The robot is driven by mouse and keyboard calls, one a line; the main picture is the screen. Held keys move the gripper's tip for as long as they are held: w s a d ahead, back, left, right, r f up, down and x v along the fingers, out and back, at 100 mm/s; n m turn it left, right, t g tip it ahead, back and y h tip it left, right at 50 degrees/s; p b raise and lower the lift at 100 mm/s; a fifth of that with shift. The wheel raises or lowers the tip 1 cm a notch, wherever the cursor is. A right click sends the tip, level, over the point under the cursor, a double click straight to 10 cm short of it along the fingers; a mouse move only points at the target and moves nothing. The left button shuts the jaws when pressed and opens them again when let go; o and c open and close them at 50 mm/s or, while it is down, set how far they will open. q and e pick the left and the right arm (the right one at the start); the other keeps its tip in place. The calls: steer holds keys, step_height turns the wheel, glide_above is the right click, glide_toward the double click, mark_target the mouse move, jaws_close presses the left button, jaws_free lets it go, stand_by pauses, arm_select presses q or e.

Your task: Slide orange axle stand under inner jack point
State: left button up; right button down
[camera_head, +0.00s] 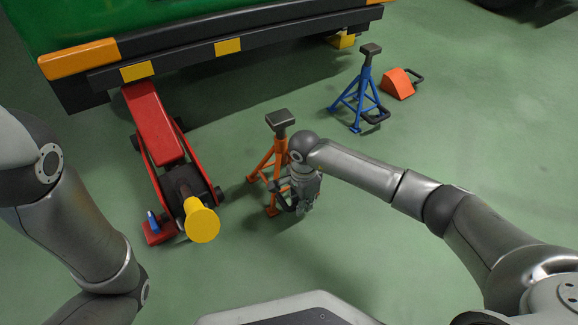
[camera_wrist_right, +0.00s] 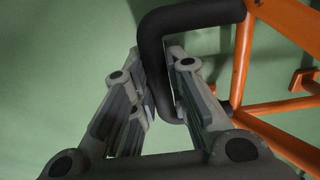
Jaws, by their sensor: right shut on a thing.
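The orange axle stand (camera_head: 263,165) stands upright on the green floor, right of the red jack, with a dark saddle on top. It is in front of the vehicle's bumper, not beneath it. My right gripper (camera_head: 304,205) is low at the stand's near right side. In the right wrist view its fingers (camera_wrist_right: 160,72) are closed around the stand's black loop handle (camera_wrist_right: 195,16), beside the orange legs (camera_wrist_right: 242,58). Yellow patches (camera_head: 228,46) mark the bumper. I cannot tell which spot is the inner jack point. My left arm shows at the left, but its gripper is out of view.
A red floor jack (camera_head: 155,125) with a yellow-ended handle (camera_head: 202,222) reaches under the bumper (camera_head: 180,64). A blue axle stand (camera_head: 363,90) and an orange wedge (camera_head: 398,84) stand further right. A yellow block (camera_head: 342,40) is below the bumper's right part. Floor between the stands is clear.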

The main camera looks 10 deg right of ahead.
steer(key=shift+w+a+b, duration=0.25)
steer(key=shift+w+b, duration=0.15)
steer(key=shift+w, duration=0.6)
steer(key=shift+w+a+r+b, duration=0.1)
steer(key=shift+w+a+b, duration=0.2)
steer(key=shift+w, duration=0.3)
steer(key=shift+w+a+b, duration=0.15)
steer(key=shift+w+a, duration=0.15)
steer(key=shift+w, duration=0.3)
steer(key=shift+w+a+r, duration=0.1)
steer(key=shift+w+a, duration=0.15)
steer(key=shift+w, duration=0.3)
steer(key=shift+w+a, duration=0.2)
steer(key=shift+w, duration=0.35)
steer(key=shift+w+a, duration=0.3)
steer(key=shift+w, duration=0.5)
steer(key=shift+w+a, duration=0.25)
steer(key=shift+w, duration=0.5)
steer(key=shift+w+a, duration=0.3)
steer(key=shift+w, duration=0.5)
steer(key=c, duration=1.3)
jaws_free()
steer(key=shift+s, duration=0.1)
steer(key=shift+d, duration=0.1)
